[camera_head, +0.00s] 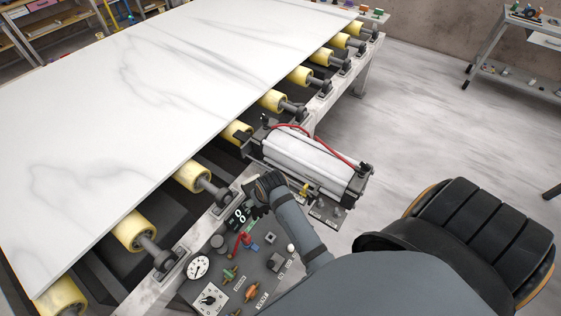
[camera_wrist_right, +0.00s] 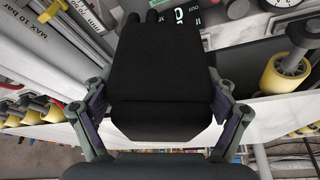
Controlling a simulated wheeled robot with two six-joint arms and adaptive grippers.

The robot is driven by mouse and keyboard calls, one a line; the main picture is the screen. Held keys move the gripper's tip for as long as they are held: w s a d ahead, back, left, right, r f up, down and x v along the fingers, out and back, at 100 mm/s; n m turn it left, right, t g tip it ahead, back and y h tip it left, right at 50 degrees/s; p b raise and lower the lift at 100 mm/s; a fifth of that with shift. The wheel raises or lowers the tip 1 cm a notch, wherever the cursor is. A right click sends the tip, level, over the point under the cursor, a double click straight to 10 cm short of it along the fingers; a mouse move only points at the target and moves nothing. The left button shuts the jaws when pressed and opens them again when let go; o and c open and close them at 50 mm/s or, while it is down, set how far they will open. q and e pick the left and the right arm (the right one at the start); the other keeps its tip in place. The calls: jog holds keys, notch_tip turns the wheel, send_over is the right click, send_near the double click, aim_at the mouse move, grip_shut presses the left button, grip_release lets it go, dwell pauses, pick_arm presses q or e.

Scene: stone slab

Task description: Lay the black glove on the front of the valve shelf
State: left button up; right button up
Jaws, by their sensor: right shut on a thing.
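My right gripper (camera_head: 264,187) is over the back end of the valve shelf (camera_head: 225,257), beside the slab's roller frame. In the right wrist view my right gripper (camera_wrist_right: 162,103) has its two fingers on either side of the black glove (camera_wrist_right: 163,62) and is shut on it. The glove's broad dark cuff end fills the middle of that view, and its fingers point to the top. In the head view the glove is small and dark against my gripper, and its outline is hard to tell. My left gripper is not in view.
The shelf carries a round gauge (camera_head: 198,267), a dial box (camera_head: 209,299), a red-handled valve (camera_head: 243,243) and several small fittings. A pneumatic cylinder (camera_head: 307,160) with a red hose lies just behind my gripper. A white marble slab (camera_head: 150,90) rests on yellow rollers (camera_head: 193,177) at left.

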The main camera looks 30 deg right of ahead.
aim_at(264, 210)
jog(key=f+b, duration=0.4)
jog(key=f, duration=0.1)
jog(key=s+f+b, duration=0.1)
jog(key=f+b, duration=0.1)
jog(key=shift+d+f+b, duration=0.15)
jog(key=shift+b, duration=0.15)
notch_tip(264, 210, down, 11)
jog(key=b, duration=1.1)
jog(key=d+f+n+y+b, duration=0.15)
jog(key=d+n, duration=0.35)
jog(key=d, duration=0.6)
pick_arm(q)
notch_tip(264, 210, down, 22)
jog(key=b, duration=0.1)
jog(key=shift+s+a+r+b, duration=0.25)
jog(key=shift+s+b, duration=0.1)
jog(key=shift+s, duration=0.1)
pick_arm(e)
jog(key=shift+g, duration=0.3)
jog(key=f, duration=0.6)
jog(key=s+f, duration=0.1)
jog(key=f, duration=0.2)
jog(key=shift+a+f, duration=0.25)
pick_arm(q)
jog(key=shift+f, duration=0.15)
pick_arm(e)
jog(key=shift+f, duration=0.1)
jog(key=o, duration=1)
